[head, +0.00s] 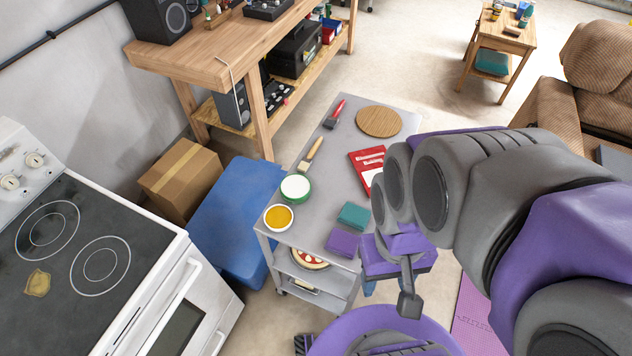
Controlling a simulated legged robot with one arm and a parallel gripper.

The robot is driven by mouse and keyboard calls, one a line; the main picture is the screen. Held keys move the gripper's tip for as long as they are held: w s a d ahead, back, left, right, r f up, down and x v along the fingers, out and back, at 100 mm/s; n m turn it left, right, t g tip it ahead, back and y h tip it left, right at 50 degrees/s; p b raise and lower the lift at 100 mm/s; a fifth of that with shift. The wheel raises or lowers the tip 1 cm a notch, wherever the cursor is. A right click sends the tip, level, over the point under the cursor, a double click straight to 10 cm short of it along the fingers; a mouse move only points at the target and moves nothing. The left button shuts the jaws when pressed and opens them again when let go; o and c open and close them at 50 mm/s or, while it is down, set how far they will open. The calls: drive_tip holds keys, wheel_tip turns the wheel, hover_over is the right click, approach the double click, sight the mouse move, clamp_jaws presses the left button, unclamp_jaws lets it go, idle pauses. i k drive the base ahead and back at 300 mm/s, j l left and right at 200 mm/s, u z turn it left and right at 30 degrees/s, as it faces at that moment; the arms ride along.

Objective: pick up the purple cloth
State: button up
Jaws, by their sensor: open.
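The purple cloth (342,242) lies folded flat on the near right part of the grey cart's top (318,210). A teal folded cloth (354,215) lies just behind it, close to it. My gripper (407,292) hangs to the right of the purple cloth, beyond the cart's right edge, pointing down. It is open and apart from the cloth. My arm comes in from the right and hides part of the cart's right side.
On the cart are a bowl of yellow food (278,217), a green-rimmed container (295,187), brushes (311,153), a red-framed item (367,165) and a round wooden board (379,121). A pizza (308,258) sits on the lower shelf. A stove (90,260) stands left.

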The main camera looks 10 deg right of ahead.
sight(341, 242)
drive_tip(key=k+l+z, duration=0.1)
drive_tip(key=k+z, duration=0.15)
drive_tip(key=k, duration=0.4)
drive_tip(key=j+z, duration=0.1)
drive_tip(key=z, duration=0.35)
drive_tip(key=j+z, duration=0.1)
drive_tip(key=z, duration=0.35)
drive_tip(key=j+z, duration=0.1)
drive_tip(key=z, duration=0.3)
drive_tip(key=j+z, duration=0.1)
drive_tip(key=z, duration=0.35)
drive_tip(key=k+j, duration=0.15)
drive_tip(key=j, duration=0.2)
drive_tip(key=k+j+z, duration=0.1)
drive_tip(key=j, duration=0.2)
drive_tip(key=k+j, duration=0.15)
drive_tip(key=j, duration=0.2)
